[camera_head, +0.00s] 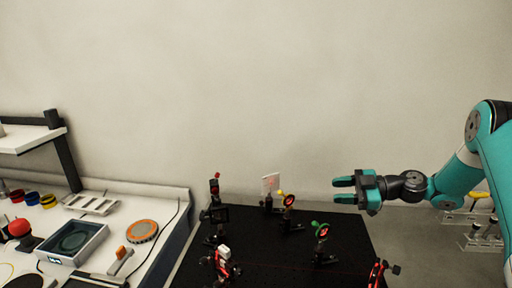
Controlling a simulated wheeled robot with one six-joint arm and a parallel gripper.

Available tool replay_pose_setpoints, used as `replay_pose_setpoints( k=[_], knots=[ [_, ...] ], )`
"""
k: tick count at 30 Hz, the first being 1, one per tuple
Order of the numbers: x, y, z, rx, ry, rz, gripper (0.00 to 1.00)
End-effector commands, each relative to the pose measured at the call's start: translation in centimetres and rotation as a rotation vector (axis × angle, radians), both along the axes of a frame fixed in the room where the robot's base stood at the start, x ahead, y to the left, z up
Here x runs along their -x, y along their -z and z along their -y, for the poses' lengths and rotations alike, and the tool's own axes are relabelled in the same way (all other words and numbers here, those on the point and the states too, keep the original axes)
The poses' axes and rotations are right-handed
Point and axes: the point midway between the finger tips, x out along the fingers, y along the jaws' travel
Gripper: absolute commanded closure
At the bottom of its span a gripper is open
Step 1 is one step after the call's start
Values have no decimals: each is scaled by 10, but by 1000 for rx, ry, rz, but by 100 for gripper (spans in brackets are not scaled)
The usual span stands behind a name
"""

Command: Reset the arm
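My arm (460,178) is teal and dark grey. It reaches in from the right edge of the head view, with its wrist bent so the gripper points left. My gripper (343,190) has two teal fingers with a visible gap between them.
A white card on a post (270,185), a red-topped mount (215,189) and a red-white mount (222,262) stand on the board. Another red mount (378,273) is at its front right. A white bench (110,232) at left holds a tray (75,242) and an orange-rimmed disc (142,231).

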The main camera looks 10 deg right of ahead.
Motion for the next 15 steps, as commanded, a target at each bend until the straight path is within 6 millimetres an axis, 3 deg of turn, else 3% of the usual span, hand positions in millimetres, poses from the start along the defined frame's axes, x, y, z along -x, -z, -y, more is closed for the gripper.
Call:
replay_pose_setpoints(
  k=[4, 8, 12, 15],
  knots=[
    [6, -15, -36, 46, -48, -126, 60],
    [31, -37, -93, 142, -81, -361, 60],
    [80, -56, -148, 274, -44, -628, 60],
    [125, -65, -176, 367, 30, -794, 60]
  ],
)
